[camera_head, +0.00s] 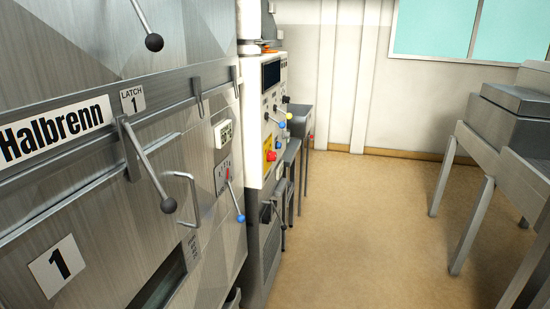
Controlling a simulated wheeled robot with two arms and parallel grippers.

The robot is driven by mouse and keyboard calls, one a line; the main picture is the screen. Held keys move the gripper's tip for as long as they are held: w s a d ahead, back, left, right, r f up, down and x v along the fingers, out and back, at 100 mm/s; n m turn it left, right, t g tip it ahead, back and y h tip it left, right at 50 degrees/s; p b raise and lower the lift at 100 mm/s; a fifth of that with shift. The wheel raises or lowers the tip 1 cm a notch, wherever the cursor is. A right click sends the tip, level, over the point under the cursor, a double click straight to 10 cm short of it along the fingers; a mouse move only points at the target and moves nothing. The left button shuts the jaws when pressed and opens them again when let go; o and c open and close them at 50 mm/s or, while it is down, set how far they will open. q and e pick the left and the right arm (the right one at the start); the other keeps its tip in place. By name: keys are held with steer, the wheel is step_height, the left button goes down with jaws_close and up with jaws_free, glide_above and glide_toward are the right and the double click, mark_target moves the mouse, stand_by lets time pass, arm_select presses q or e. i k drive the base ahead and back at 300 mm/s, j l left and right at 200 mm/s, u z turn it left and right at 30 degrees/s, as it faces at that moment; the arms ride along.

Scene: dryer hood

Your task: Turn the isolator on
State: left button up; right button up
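A red knob on a yellow plate (271,155) sits on the side of a white control cabinet (254,130) left of centre; it looks like a rotary isolator. It is small and seen at a slant, so its setting cannot be read. Neither of my grippers shows in this view.
A large steel machine front labelled Halbrenn (55,133) fills the left, with ball-ended levers (168,204) and a bar handle (190,190) sticking out. A blue-tipped lever (239,217) stands before the cabinet. Steel tables (530,180) stand right. The tan floor (350,235) between is clear.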

mark_target(272, 156)
steer(key=i+l+u, duration=0.25)
steer(key=i+l, duration=0.25)
steer(key=i, duration=0.15)
steer(key=i+l+u, duration=0.2)
steer(key=i+l, duration=0.45)
steer(key=i+l+u, duration=0.25)
steer(key=i+l, duration=0.3)
steer(key=l, duration=0.2)
